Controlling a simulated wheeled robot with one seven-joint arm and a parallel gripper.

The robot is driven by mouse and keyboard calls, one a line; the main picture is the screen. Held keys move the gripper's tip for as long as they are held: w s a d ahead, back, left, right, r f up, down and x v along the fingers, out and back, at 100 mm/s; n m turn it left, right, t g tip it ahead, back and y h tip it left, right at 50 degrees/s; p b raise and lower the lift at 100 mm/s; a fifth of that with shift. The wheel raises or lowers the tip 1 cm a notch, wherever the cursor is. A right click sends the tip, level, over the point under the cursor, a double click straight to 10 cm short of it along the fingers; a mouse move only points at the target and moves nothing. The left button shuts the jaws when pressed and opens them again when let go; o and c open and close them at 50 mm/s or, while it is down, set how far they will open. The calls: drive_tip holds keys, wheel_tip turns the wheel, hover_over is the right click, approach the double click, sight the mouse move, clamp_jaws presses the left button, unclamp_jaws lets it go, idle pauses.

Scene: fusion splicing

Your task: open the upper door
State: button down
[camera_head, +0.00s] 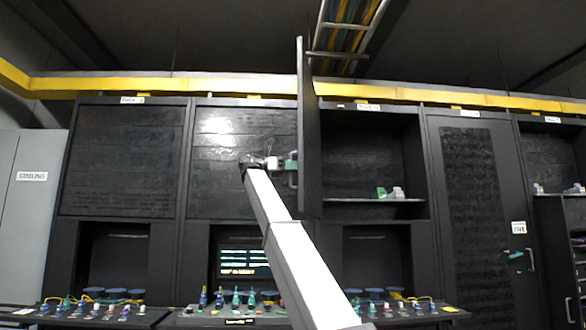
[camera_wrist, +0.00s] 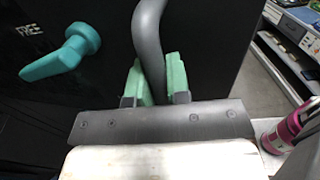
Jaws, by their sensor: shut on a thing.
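The upper door (camera_head: 307,130) of the middle-right rack stands swung out, seen nearly edge-on in the head view. The upper compartment (camera_head: 365,155) to its right is exposed. My gripper (camera_head: 285,165) is at the left face of the door, by its grey handle (camera_head: 293,178). In the wrist view my gripper (camera_wrist: 158,80) has its green fingers on either side of the curved grey handle (camera_wrist: 150,25), shut on it. A teal lever (camera_wrist: 65,50) sits on the dark panel to the left of the handle.
A shelf (camera_head: 372,200) in the open compartment bears small green and grey items. A console (camera_head: 235,315) with several coloured connectors runs below. A yellow cable duct (camera_head: 200,86) and a cable ladder (camera_head: 345,30) are overhead. The wrist view shows a pink cylinder (camera_wrist: 275,135) at right.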

drive_tip(key=c, duration=1.1)
unclamp_jaws()
drive_tip(key=shift+s, duration=0.25)
drive_tip(key=shift+w, duration=0.1)
drive_tip(key=shift+a, duration=0.25)
drive_tip(key=a, duration=1)
drive_tip(key=shift+s+a, duration=0.2)
drive_tip(key=shift+s, duration=0.15)
drive_tip(key=shift+f, duration=0.1)
